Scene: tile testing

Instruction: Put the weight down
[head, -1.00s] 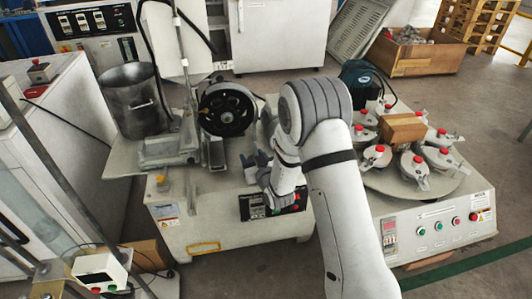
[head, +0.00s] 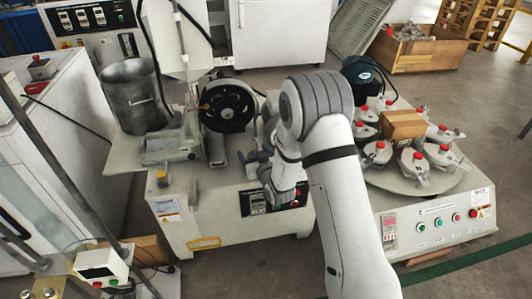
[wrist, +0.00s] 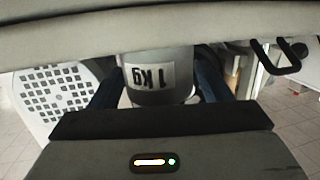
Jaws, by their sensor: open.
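The weight (wrist: 152,72) is a grey cylinder with a white label that reads "1 kg" upside down in the wrist view. It is between the two dark blue fingers of my gripper (wrist: 160,88). The fingers stand apart on either side of it, and I cannot tell whether either touches it. Its top is cut off by a pale bar across the view. In the head view my gripper (head: 258,166) is at the front of the middle machine, and I cannot make out the weight there.
The middle machine (head: 215,215) carries a black wheel (head: 228,105). A metal pot (head: 133,97) stands left of it. At right, a round plate (head: 410,182) holds several red-knobbed clamps and a brown block (head: 402,126). A perforated white panel (wrist: 55,95) shows in the wrist view.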

